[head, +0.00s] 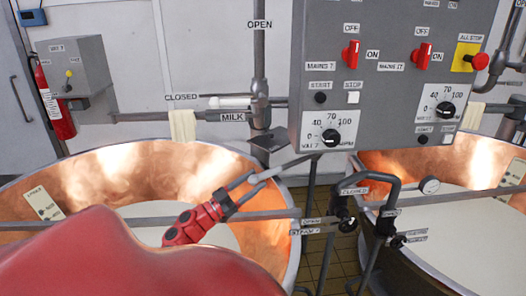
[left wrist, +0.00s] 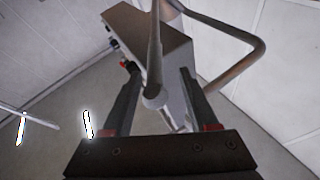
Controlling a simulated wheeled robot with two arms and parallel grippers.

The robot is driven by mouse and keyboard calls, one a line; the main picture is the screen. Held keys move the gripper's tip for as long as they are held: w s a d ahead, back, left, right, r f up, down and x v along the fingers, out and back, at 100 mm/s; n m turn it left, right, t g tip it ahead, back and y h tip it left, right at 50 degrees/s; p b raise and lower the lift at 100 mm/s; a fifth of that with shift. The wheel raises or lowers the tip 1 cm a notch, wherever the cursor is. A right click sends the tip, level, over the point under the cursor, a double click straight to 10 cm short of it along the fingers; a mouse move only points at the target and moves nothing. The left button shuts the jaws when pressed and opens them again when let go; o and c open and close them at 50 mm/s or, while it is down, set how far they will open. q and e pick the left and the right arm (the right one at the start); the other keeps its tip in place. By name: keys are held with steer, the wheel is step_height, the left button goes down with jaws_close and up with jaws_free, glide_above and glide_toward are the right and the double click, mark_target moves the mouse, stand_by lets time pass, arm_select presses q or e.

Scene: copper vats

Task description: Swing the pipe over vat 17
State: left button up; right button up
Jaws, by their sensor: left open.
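Two copper vats holding white liquid show in the head view, a left vat (head: 110,172) and a right vat (head: 400,165). I cannot tell which is vat 17. A grey pipe (head: 292,166) slants from below the control panel down-left to above the left vat's right rim. My left gripper (head: 257,180) is open at the lower left end of this pipe, over the left vat. In the left wrist view a pipe (left wrist: 154,70) with a round end reaches between the spread fingers. I cannot tell whether they touch it. My right gripper is not in view.
A grey control panel (head: 385,75) with red switches hangs above and between the vats. A vertical pipe (head: 260,60) with a MILK valve stands behind the left vat. Black valve pipes (head: 372,178) stand between the vats. A fire extinguisher (head: 54,100) is at the far left.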

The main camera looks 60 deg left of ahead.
arm_select(q)
steer(key=b+v, duration=0.3)
steer(key=v, duration=0.9)
steer(key=shift+s, duration=0.4)
steer(key=shift+f, duration=0.1)
